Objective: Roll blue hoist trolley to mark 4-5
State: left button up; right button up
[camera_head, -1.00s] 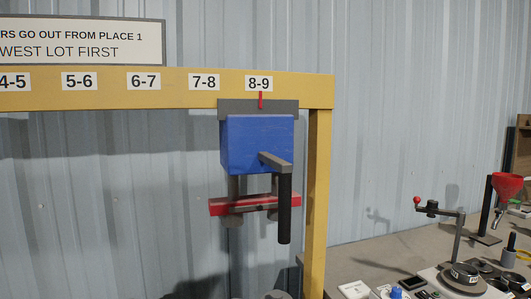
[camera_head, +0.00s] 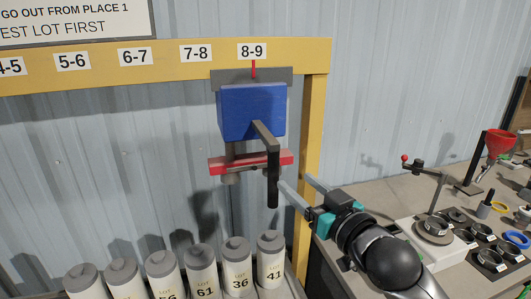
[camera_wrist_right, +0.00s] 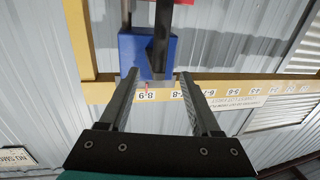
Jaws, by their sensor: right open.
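The blue hoist trolley (camera_head: 238,112) hangs on the yellow beam at its right end. Its red pointer (camera_head: 254,69) lines up with the 8-9 label (camera_head: 252,51). The 4-5 label (camera_head: 10,67) is at the left edge, partly cut off. A dark handle (camera_head: 273,180) hangs down in front of the trolley. My right gripper (camera_head: 295,183) is open, just right of the handle's lower part, with nothing held. In the right wrist view the trolley (camera_wrist_right: 139,55) and handle (camera_wrist_right: 162,38) are ahead, roughly in line with the gap between the fingers (camera_wrist_right: 158,75). My left gripper is not shown.
A red bar (camera_head: 220,166) hangs under the trolley. The yellow post (camera_head: 312,130) stands right of it. Several numbered grey-capped cylinders (camera_head: 201,280) stand in a row below. A bench at right holds a red funnel (camera_head: 499,143) and small parts. The beam left of the trolley looks clear.

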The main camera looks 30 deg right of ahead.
aim_at(277, 164)
jog(key=w, duration=0.4)
jog(key=w+p, duration=0.1)
jog(key=w, duration=0.3)
jog(key=w+p, duration=0.1)
jog(key=w, duration=0.3)
jog(key=shift+w+d, duration=0.15)
jog(key=shift+d, duration=0.1)
jog(key=shift+w, duration=0.85)
grip_shut()
dwell(0.4)
